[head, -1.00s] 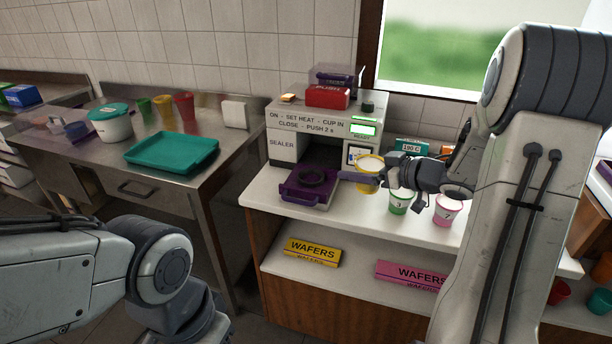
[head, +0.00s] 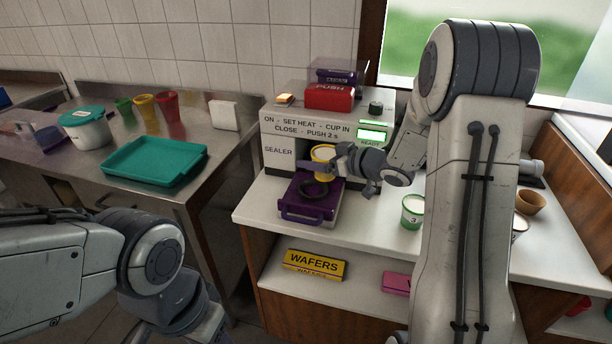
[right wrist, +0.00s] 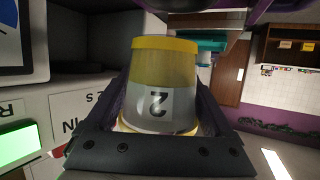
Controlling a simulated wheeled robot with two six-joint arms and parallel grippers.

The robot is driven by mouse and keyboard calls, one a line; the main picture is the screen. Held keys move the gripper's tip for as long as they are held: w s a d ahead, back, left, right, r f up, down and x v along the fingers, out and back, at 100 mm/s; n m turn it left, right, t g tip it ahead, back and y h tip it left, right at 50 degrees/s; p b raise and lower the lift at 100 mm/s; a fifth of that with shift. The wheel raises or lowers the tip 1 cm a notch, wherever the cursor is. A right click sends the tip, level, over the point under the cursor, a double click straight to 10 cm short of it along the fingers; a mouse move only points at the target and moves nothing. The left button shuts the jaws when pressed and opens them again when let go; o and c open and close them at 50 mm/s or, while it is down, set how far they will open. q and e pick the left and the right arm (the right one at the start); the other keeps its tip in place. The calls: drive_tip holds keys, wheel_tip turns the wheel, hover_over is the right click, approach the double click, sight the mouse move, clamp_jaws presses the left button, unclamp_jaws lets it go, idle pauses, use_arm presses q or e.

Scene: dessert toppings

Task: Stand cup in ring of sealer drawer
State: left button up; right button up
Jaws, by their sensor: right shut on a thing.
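A yellow cup (head: 323,152) with a white fill is held in my right gripper (head: 320,165) at the sealer front. In the right wrist view the cup (right wrist: 158,85) shows a white label with a 2, between the two dark fingers. The sealer (head: 290,133) has its purple drawer (head: 308,208) pulled out, with a dark ring (head: 314,190) on it. The cup is above and toward the back of the ring. The gripper and arm partly hide it, and I cannot tell the exact gap. My left arm shows at lower left; its gripper is out of view.
A green cup (head: 412,212) stands on the counter right of the drawer, close to my right arm. A red push block (head: 330,96) is on top of the sealer. A teal tray (head: 150,162) lies on the steel table at left. Wafer boxes (head: 315,264) sit on the lower shelf.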

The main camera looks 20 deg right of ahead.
sight(330, 178)
drive_tip(key=shift+w+a+f, duration=1)
drive_tip(key=shift+w+a, duration=0.1)
drive_tip(key=shift+a, duration=0.1)
drive_tip(key=shift+f, duration=2)
drive_tip(key=shift+f, duration=0.1)
drive_tip(key=o, duration=1.2)
drive_tip(key=shift+o, duration=0.2)
drive_tip(key=shift+r, duration=0.2)
drive_tip(key=v, duration=1.2)
drive_tip(key=shift+s+f+b, duration=0.1)
drive_tip(key=shift+b, duration=0.25)
